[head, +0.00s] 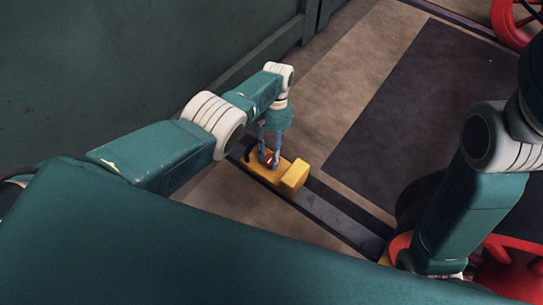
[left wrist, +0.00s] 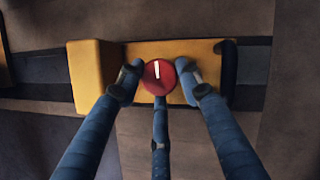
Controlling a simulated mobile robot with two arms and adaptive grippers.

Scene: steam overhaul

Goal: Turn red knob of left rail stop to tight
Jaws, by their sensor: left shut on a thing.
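The left rail stop (head: 292,177) is a yellow block with a raised end, sitting on the dark rail on the floor. It also shows in the left wrist view (left wrist: 88,80), with its raised end at the left. Its red knob (left wrist: 158,77) is round with a white line, which points almost straight up in that view. My left gripper (head: 269,158) reaches down to the knob. In the left wrist view its blue fingers (left wrist: 157,84) are shut on the knob from both sides, with a third finger below. My right gripper is out of view.
The dark rail (head: 340,220) runs along the brown floor past the stop. A dark mat (head: 420,110) lies beyond it. A green wall (head: 130,70) stands at the left. Red wheels show at the top right (head: 512,25) and bottom right (head: 505,275).

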